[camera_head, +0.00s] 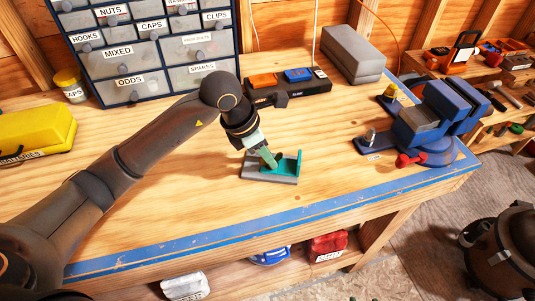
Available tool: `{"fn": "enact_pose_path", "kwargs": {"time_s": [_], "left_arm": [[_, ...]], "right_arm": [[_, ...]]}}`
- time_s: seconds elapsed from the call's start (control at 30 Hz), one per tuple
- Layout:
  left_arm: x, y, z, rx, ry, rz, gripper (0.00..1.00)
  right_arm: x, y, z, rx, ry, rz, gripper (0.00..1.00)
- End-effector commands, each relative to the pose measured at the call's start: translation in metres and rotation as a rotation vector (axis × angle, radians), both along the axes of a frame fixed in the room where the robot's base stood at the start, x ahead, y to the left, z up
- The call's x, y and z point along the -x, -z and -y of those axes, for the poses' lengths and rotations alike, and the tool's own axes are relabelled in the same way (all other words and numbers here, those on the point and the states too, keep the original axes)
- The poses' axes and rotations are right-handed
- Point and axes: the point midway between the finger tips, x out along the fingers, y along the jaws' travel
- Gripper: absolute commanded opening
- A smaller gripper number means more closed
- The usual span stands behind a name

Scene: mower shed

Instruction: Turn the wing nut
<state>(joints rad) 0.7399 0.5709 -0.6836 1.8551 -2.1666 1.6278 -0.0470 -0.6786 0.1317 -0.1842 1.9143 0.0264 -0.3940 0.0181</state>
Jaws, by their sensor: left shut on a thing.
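A small fixture with a grey base (256,174) and a teal upright plate (295,163) sits on the wooden workbench near its middle. My left gripper (271,160) reaches down onto it from above, its pale green fingers shut on a small dark part at the fixture, which looks like the wing nut. The fingers hide most of that part, so its angle cannot be told. My right gripper is not in view.
A drawer cabinet (157,45) and a charger with two battery packs (290,88) stand behind. A blue vise (425,120) is at the right, a yellow case (35,130) at the left. The bench top right of the fixture is clear up to the vise.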

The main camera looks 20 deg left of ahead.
Motion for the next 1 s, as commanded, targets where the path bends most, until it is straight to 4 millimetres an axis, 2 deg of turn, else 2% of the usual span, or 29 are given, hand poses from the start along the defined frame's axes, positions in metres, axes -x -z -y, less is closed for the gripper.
{"fn": "enact_pose_path", "kwargs": {"time_s": [0.27,0.6,1.0], "left_arm": [[-0.002,0.003,-0.002,-0.002,0.126,0.003,0.00],[-0.005,0.002,-0.003,-0.001,0.390,0.004,0.00],[-0.006,0.000,-0.002,0.000,0.608,0.004,0.00]], "right_arm": [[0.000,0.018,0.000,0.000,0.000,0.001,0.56],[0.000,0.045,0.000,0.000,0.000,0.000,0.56],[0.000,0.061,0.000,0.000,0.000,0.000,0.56]]}}
